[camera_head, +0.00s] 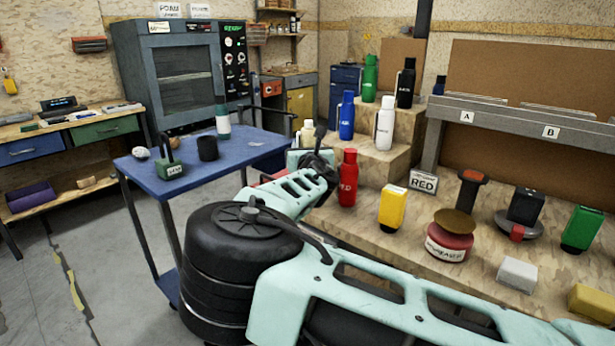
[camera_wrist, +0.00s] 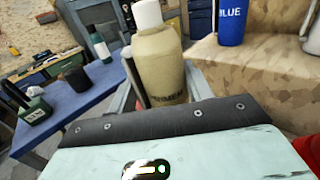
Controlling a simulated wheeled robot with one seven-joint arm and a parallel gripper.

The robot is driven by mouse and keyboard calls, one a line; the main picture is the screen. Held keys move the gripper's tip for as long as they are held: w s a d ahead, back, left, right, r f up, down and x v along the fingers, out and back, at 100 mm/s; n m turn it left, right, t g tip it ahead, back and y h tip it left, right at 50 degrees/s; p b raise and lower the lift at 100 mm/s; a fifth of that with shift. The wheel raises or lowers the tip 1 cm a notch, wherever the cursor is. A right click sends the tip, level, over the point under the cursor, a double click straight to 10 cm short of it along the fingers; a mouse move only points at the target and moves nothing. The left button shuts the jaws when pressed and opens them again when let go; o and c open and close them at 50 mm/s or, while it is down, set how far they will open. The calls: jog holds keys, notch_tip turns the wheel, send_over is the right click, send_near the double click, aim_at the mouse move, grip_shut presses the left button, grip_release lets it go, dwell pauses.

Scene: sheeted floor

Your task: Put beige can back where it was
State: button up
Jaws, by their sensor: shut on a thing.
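The beige can (camera_wrist: 160,65), a bottle shape with a white cap, stands upright right in front of my wrist in the wrist view. Its lower part is hidden by my wrist housing. In the head view the can (camera_head: 307,133) shows small behind my arm, between the blue cart and the wooden steps. My gripper (camera_head: 314,152) is shut on it; the fingers are mostly hidden by my own arm.
The wooden steps (camera_head: 372,158) hold blue (camera_head: 347,118), white (camera_head: 384,125), green and black bottles. A red bottle (camera_head: 348,180) stands lower, near a RED sign (camera_head: 423,182).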

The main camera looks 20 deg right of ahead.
jog(key=shift+f, duration=2.95)
jog(key=shift+f, duration=0.15)
jog(key=o, duration=0.7)
jog(key=shift+c, duration=0.2)
jog(key=s, duration=0.4)
jog(key=s+a, duration=0.1)
jog(key=s, duration=0.3)
jog(key=s+a+b, duration=0.1)
jog(key=s, duration=0.3)
jog(key=shift+d, duration=0.1)
